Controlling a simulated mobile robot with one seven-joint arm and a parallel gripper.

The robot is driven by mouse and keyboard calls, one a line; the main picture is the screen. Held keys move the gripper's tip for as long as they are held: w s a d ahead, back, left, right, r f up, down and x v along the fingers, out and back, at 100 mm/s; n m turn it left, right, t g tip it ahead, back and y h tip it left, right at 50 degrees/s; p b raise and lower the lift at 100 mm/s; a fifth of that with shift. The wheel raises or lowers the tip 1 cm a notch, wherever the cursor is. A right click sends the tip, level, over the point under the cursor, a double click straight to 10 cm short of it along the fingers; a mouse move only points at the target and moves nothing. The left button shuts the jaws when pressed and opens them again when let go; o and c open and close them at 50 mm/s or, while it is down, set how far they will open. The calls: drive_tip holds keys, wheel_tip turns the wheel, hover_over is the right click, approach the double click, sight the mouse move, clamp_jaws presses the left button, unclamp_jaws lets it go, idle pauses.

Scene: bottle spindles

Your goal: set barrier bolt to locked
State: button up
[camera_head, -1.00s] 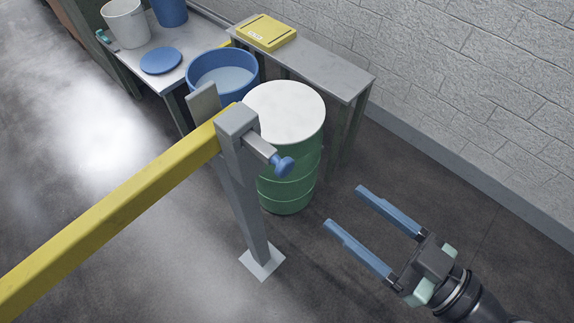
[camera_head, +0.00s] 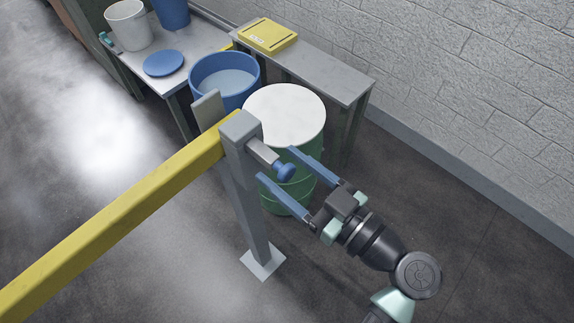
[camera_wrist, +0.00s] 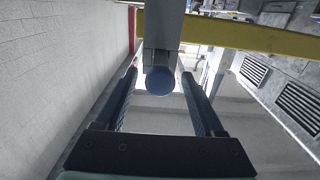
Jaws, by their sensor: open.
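The barrier bolt is a grey bar (camera_head: 262,151) with a round blue knob (camera_head: 284,172), sticking out from the top of a grey post (camera_head: 244,195). A yellow barrier beam (camera_head: 120,215) meets the post from the left. My gripper (camera_head: 276,163) is open, with its two blue fingers on either side of the knob in the head view. In the wrist view the knob (camera_wrist: 160,81) sits between the fingertips, with a visible gap to each finger.
A green drum (camera_head: 290,118) with a white top stands close behind the knob and fingers. A blue tub (camera_head: 224,90), a bench (camera_head: 325,72) with a yellow case (camera_head: 268,36), and a block wall (camera_head: 480,75) lie beyond. Floor at the right is clear.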

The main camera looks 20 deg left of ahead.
clamp_jaws()
idle(0.3)
idle(1.1)
